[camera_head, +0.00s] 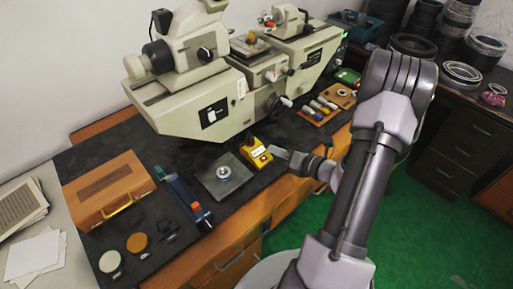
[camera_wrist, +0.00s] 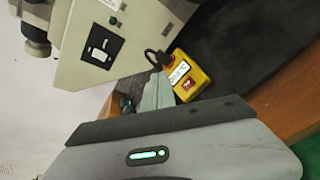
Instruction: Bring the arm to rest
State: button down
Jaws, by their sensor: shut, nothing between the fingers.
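My gripper (camera_head: 278,152) is at the end of my arm, above the front part of the dark bench top. It is shut and empty. In the head view it is just right of a yellow box (camera_head: 254,153) with a red button. In the wrist view the closed fingers (camera_wrist: 157,94) point toward the machine, with the yellow box (camera_wrist: 190,75) just to their right. I cannot tell the gap between the fingers and the box. My arm reaches in from the lower right.
A large beige measuring machine (camera_head: 205,105) stands behind the gripper. A grey plate (camera_head: 222,180) bearing a small ring lies left of the yellow box. A wooden case (camera_head: 105,190) and a blue tool (camera_head: 182,192) are farther left. Stacked black rings (camera_head: 420,22) stand at right. Green floor is open at lower right.

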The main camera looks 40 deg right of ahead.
jog(key=w+a+r+n+g+y+b, duration=0.1)
jog(key=a+r+n+g+y, duration=0.2)
jog(key=a+r+n, duration=0.35)
jog(key=a+r+n+g+y, duration=0.2)
jog(key=a+r+n+y, duration=0.15)
jog(key=a+n, duration=0.65)
jog(key=s+a+r+n+g+h+b, duration=0.1)
jog(key=s+a+r+n+h, duration=0.2)
jog(key=s+a+n, duration=0.4)
jog(key=s+a+r+n+g+h+b, duration=0.1)
jog(key=s+a+r+n, duration=0.4)
jog(key=n, duration=1)
jog(key=s+a+g+h, duration=0.1)
jog(key=s+a+h, duration=0.1)
jog(key=s, duration=0.2)
jog(key=shift+s+r+h, duration=0.2)
jog(key=shift+r+h, duration=0.1)
jog(key=shift+h, duration=0.05)
